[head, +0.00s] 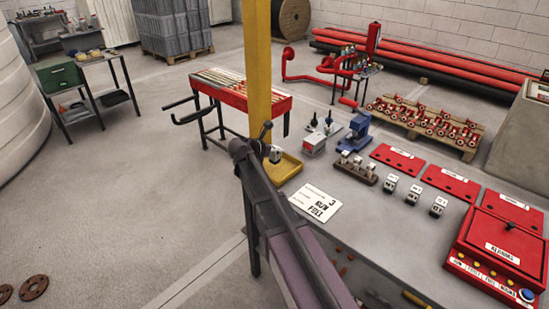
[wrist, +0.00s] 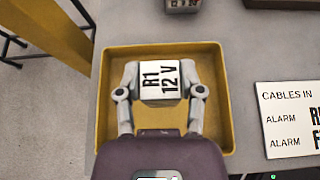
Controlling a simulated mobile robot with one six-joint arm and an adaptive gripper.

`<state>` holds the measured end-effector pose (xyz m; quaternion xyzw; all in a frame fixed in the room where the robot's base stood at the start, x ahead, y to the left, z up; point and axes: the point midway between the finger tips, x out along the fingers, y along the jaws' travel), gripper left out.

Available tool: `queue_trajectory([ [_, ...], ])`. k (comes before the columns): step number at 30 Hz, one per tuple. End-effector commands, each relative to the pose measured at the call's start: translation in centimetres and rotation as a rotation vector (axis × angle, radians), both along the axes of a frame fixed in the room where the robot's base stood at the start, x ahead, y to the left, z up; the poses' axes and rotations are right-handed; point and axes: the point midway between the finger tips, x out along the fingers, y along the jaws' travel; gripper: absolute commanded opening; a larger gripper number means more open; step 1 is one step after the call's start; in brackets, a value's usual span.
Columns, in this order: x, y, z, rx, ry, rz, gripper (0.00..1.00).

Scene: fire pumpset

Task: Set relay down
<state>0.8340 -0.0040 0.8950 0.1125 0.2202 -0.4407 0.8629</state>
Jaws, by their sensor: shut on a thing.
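The relay, a small white block marked "R1 12 V" (wrist: 160,84), is between the two fingers of my gripper (wrist: 161,74), which is shut on it. Beneath it in the wrist view is a shallow yellow tray (wrist: 218,120), and the relay lies within its rim. The head view also shows the relay (head: 275,154) over the yellow tray (head: 290,171) at the bench's left end. My arm partly hides the tray there. I cannot tell whether the relay touches the tray floor.
A white label card (head: 316,205) lies right of the tray. Several relays (head: 412,195), a brown rack (head: 357,167), red plates (head: 398,157) and a red alarm box (head: 500,247) occupy the grey bench. A yellow post (head: 257,60) stands behind my gripper in the head view.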

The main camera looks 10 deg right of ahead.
Motion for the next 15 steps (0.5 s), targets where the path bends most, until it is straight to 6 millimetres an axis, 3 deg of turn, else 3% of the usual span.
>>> queue_trajectory([
  [6, 0.0, 0.1, -2.4, 0.000, 0.000, 0.000, 0.00],
  [15, 0.0, 0.1, -3.0, 0.000, 0.000, 0.000, 0.00],
])
